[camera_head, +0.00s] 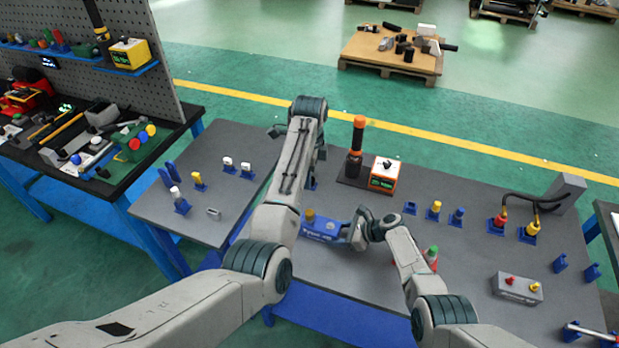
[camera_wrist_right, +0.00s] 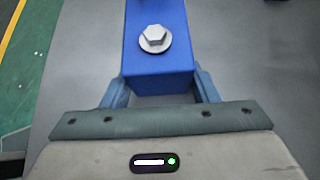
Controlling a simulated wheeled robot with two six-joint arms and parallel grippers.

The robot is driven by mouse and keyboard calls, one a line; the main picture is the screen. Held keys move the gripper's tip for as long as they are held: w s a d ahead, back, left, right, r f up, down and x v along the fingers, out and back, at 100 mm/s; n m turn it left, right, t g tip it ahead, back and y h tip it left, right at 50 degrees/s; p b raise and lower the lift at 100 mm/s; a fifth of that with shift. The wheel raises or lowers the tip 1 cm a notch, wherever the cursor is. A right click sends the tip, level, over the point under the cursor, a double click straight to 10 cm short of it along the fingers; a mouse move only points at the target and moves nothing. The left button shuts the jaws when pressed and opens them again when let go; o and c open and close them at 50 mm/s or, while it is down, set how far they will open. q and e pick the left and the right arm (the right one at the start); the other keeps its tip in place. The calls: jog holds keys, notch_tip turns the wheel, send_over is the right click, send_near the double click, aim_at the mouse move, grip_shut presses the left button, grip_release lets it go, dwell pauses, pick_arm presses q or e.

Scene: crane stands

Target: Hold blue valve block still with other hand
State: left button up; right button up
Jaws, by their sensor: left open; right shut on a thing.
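The blue valve block (camera_head: 325,229) lies on the grey table, with a brass-coloured fitting (camera_head: 310,215) at its left end. My right gripper (camera_head: 357,232) is shut on the block's right end. My left forearm hides much of that gripper and part of the table.
A black tool with an orange top (camera_head: 357,140) and an orange-white box (camera_head: 384,173) stand behind the block. A red-green bottle-like item (camera_head: 431,257) is close to my right arm. Hoses and fittings (camera_head: 530,210) are at right. Bare table lies at front centre.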

jog(key=o, duration=1.2)
jog(key=shift+o, duration=0.2)
